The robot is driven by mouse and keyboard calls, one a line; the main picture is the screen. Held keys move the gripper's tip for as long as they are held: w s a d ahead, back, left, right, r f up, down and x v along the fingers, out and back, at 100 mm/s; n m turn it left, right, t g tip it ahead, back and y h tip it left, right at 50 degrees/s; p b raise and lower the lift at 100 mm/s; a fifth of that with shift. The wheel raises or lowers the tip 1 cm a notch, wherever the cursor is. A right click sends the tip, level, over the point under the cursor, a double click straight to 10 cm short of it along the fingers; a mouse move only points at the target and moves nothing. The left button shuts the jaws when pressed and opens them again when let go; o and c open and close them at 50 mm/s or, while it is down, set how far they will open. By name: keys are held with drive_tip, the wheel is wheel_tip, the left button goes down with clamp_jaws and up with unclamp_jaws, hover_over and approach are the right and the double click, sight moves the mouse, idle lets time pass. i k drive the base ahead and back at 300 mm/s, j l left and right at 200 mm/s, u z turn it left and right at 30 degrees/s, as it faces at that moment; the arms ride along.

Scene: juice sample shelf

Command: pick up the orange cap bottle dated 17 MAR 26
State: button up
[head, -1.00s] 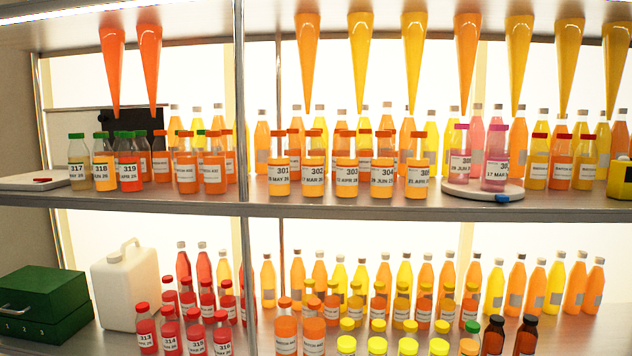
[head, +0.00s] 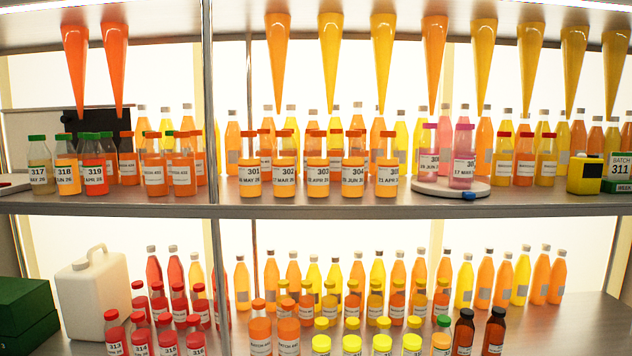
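Several orange cap bottles with numbered labels stand upright in a row at the front of the upper shelf, in the head view. Bottle 302 (head: 284,178) is second from the left in this row, and its label appears to read 17 MAR 26. Bottle 301 (head: 249,180) stands to its left with a MAY 26 date. Bottle 303 (head: 318,180) stands to its right, then bottle 304 (head: 353,179) with a JUN 26 date and a bottle (head: 387,180) with a partly legible number. My gripper is not in view.
A pink cap bottle (head: 463,168) with a label starting 17 M stands on a white round turntable (head: 425,187). More bottles crowd behind the row. Orange and yellow cones (head: 330,60) hang above. A metal post (head: 210,130) stands left of the row. The upper shelf's front edge (head: 330,208) is clear.

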sight(283, 153)
drive_tip(key=l+u, duration=0.5)
drive_tip(key=l, duration=0.8)
drive_tip(key=i+j+z, duration=0.1)
drive_tip(key=j, duration=0.3)
drive_tip(key=i+j+z, duration=0.1)
drive_tip(key=j, duration=0.25)
drive_tip(key=i+j+z, duration=0.1)
drive_tip(key=j, duration=0.3)
drive_tip(key=i+j+z, duration=0.1)
drive_tip(key=i+j, duration=0.15)
drive_tip(key=j, duration=0.2)
drive_tip(key=i+j+z, duration=0.1)
drive_tip(key=j, duration=0.3)
